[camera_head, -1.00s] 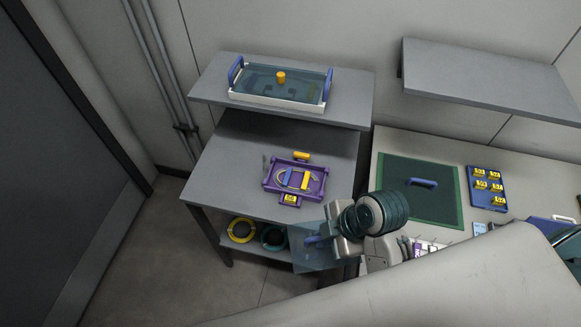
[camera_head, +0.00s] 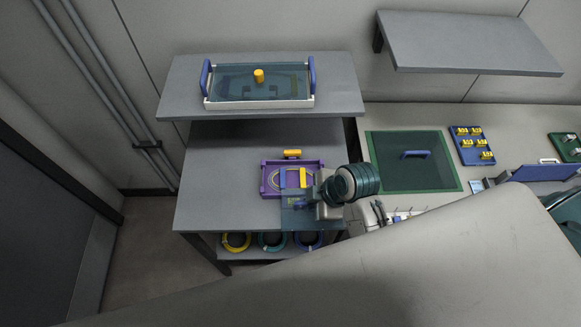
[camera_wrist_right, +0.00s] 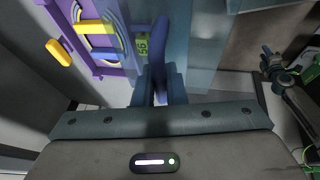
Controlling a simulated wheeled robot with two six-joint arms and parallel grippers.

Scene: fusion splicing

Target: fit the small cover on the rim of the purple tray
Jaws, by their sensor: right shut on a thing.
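The purple tray (camera_head: 264,179) lies on the grey table in the head view, with a blue bar and a yellow bar inside it. It also shows at the upper left of the right wrist view (camera_wrist_right: 112,14). My right gripper (camera_head: 312,204) is shut on the blue handle (camera_wrist_right: 158,50) of the small cover, a see-through teal plate (camera_head: 292,219). In the head view the cover overlaps the tray's near edge. I cannot tell whether they touch. In the right wrist view the cover (camera_wrist_right: 205,48) lies mostly right of the tray. My left gripper is not in view.
A yellow block (camera_head: 292,153) sits at the tray's far edge. A white lidded tray (camera_head: 258,104) stands on the shelf behind. Coloured rings (camera_head: 236,241) lie on the shelf below. A green panel with a blue handle (camera_head: 416,154) lies on the right bench. The table's left part (camera_head: 215,190) is bare.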

